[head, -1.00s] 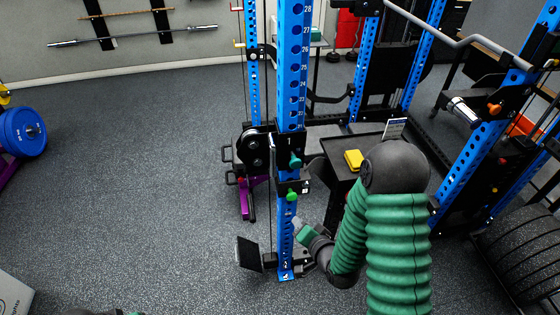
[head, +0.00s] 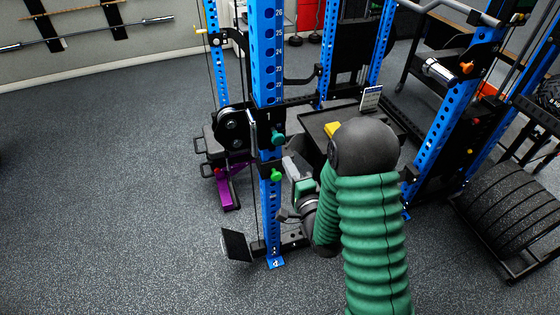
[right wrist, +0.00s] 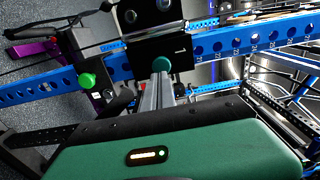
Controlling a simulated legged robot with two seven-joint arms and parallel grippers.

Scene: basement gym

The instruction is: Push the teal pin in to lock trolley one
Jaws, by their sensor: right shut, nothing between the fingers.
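Trolley one (head: 266,118), a black carriage marked 1, sits on the blue numbered upright. The teal pin (head: 278,138) sticks out of its side; its round knob faces the camera in the right wrist view (right wrist: 161,65). A green pin (head: 276,175) sits lower on the same upright and also shows in the right wrist view (right wrist: 87,81). My right gripper (head: 289,166) is shut and empty, just below and right of the teal pin. In the right wrist view its grey fingertips (right wrist: 158,90) point at the teal knob; contact cannot be told. My left gripper is out of view.
A black tilted plate (head: 236,245) stands near the upright's foot. The floor at left is clear.

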